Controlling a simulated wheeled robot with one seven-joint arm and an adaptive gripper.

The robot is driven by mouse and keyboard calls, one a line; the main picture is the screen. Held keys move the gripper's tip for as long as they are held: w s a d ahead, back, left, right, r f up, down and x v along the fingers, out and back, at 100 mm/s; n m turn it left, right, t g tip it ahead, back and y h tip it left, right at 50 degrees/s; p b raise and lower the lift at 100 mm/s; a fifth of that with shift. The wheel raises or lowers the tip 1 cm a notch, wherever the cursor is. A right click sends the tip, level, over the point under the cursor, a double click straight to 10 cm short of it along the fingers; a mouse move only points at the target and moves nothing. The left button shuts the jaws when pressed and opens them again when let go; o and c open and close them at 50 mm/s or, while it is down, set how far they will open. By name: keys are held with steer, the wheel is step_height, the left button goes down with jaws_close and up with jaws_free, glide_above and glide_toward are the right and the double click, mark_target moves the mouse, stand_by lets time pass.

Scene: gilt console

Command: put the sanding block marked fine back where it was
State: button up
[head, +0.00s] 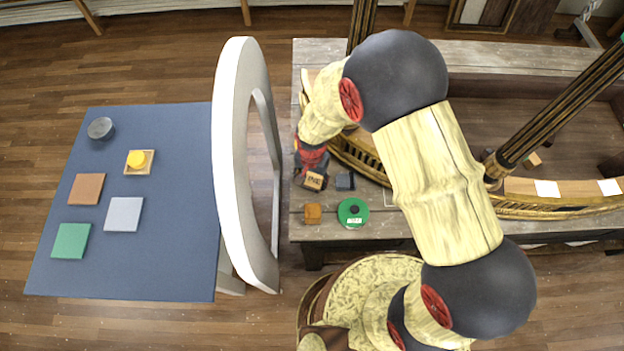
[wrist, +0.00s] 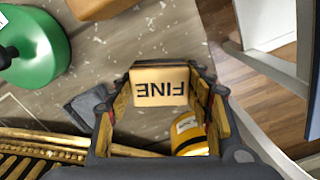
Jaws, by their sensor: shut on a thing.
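The sanding block marked FINE (head: 315,181) is a small tan block with dark lettering, near the left end of the grey wooden bench. My gripper (head: 311,172) is shut on it. In the wrist view the block (wrist: 160,88) sits between both fingers, its lettering upside down to the camera. Whether its underside touches the bench I cannot tell. A dark grey block (head: 345,182) lies just right of it. It also shows in the wrist view (wrist: 88,106). A pale outline on the bench is partly visible in the wrist view (wrist: 18,108).
A green disc (head: 353,220) and an orange-brown block (head: 312,214) lie on the bench nearby. A yellow cylinder (wrist: 189,136) is close to my right finger. A white curved frame (head: 229,170) stands between the bench and a blue table (head: 150,265) holding several pads.

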steer(key=o, duration=1.2)
step_height(320, 180, up, 12)
step_height(320, 180, up, 11)
steer(key=t, duration=0.1)
glide_above(312, 180)
steer(key=w+d, duration=0.1)
steer(key=d, duration=0.4)
steer(key=s+d+r+n+t, duration=0.1)
steer(key=s+d+r, duration=0.4)
steer(key=r, duration=0.1)
steer(key=s+d+r+n+t, duration=0.1)
steer(key=s+d+r+t, duration=0.1)
steer(key=s+d+r, duration=0.2)
steer(key=s+d+r+n+t+p, duration=0.1)
steer(key=s+d+r, duration=0.4)
steer(key=d+r, duration=0.2)
steer(key=shift+s+r+n+t, duration=0.15)
steer(key=shift+r+n, duration=0.05)
steer(key=shift+r, duration=0.35)
steer(key=shift+s+r+n+t, duration=0.15)
steer(key=shift+r+n, duration=0.05)
steer(key=shift+r, duration=0.3)
steer(key=shift+f, duration=0.1)
